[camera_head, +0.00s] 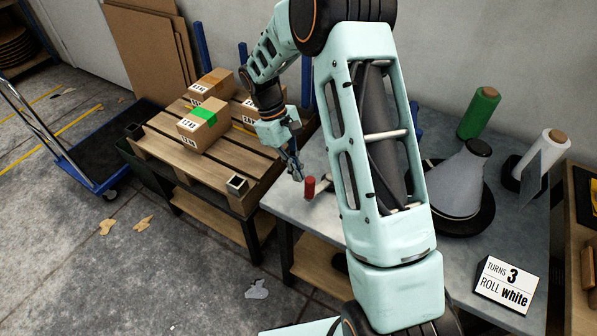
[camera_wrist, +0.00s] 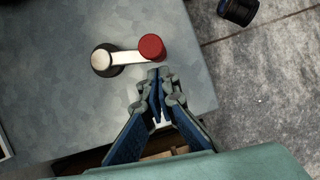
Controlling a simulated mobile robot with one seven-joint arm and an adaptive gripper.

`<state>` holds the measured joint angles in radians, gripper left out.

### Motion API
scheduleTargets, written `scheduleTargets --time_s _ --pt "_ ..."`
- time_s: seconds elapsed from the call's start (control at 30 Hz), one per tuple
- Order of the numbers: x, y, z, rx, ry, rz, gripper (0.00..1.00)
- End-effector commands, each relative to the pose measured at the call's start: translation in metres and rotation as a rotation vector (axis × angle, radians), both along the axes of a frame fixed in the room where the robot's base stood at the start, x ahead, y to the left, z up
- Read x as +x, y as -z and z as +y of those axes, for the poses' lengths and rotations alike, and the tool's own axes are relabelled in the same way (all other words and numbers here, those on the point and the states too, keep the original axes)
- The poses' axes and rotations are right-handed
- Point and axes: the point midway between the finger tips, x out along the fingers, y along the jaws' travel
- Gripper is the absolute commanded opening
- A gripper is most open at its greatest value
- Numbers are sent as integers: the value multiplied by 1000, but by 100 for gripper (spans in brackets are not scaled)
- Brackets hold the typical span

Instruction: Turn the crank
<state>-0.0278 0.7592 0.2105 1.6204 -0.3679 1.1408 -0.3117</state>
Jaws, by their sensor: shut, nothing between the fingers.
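The crank has a red upright knob (camera_head: 310,187) at the front left part of the grey table. In the wrist view the red knob (camera_wrist: 152,47) sits at the right end of a pale crank arm (camera_wrist: 128,57), and a dark round hub (camera_wrist: 104,60) is at the left end. In the head view my arm hides the hub and part of the crank arm. My gripper (camera_head: 298,174) is shut and empty, just left of the knob. In the wrist view my gripper (camera_wrist: 158,76) has its fingertips just below the knob; I cannot tell whether they touch it.
A grey cone (camera_head: 458,185), a green roll (camera_head: 478,113) and a white roll (camera_head: 545,155) stand on the table (camera_head: 285,205). A pallet (camera_head: 160,150) with several boxes is at left.

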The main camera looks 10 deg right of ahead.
Motion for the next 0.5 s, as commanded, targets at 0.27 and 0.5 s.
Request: scheduleTargets --time_s 0.27,0.5 --pt "-5 0 -4 1 -1 0 0" --pt "-6 0 -4 0 -9 0 0"
